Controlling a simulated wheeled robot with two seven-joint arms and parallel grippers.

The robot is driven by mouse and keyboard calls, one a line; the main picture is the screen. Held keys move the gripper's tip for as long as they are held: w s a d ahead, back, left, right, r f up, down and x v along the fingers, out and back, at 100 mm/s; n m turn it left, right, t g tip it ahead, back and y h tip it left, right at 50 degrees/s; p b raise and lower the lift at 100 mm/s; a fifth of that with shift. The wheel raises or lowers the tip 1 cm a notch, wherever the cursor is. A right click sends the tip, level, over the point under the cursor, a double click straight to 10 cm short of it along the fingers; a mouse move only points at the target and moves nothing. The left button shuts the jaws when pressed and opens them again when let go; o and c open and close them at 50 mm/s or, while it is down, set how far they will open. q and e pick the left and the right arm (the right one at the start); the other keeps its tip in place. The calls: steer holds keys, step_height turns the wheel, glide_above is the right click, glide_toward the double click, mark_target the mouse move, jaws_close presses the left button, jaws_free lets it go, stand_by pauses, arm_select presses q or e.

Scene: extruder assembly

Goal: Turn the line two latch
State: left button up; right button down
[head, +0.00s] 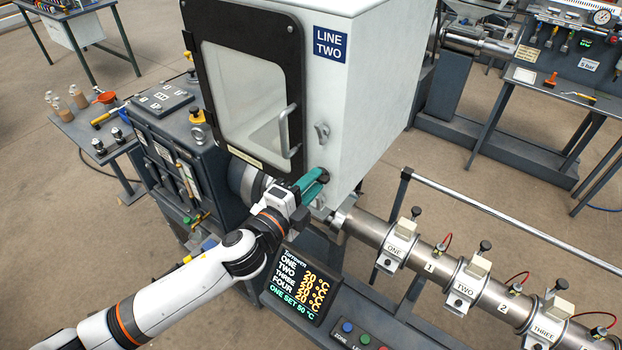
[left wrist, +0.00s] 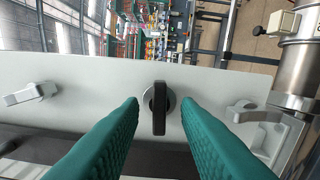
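The white LINE TWO cabinet (head: 370,100) has a black-framed window door (head: 292,60) with a bar handle (head: 285,127). A black latch knob (head: 323,176) is low on the cabinet's narrow side, partly hidden by my fingers. In the left wrist view this black latch (left wrist: 159,108) stands upright on a round grey base. My left gripper (head: 313,186) is open, its teal fingers on either side of the knob, with a visible gap to each. A grey lever (head: 321,132) sits above it. My right gripper is not in view.
In the left wrist view, grey levers sit left (left wrist: 30,94) and right (left wrist: 242,112) of the knob. A steel barrel (head: 440,272) with clamps runs to the lower right. A temperature display (head: 302,284) is below my left gripper. A side table (head: 85,125) stands left.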

arm_select(q)
steer(key=v, duration=0.6)
stand_by(0.6)
steer(key=b+v, duration=0.5)
steer(key=v, duration=0.7)
steer(key=shift+b, duration=0.35)
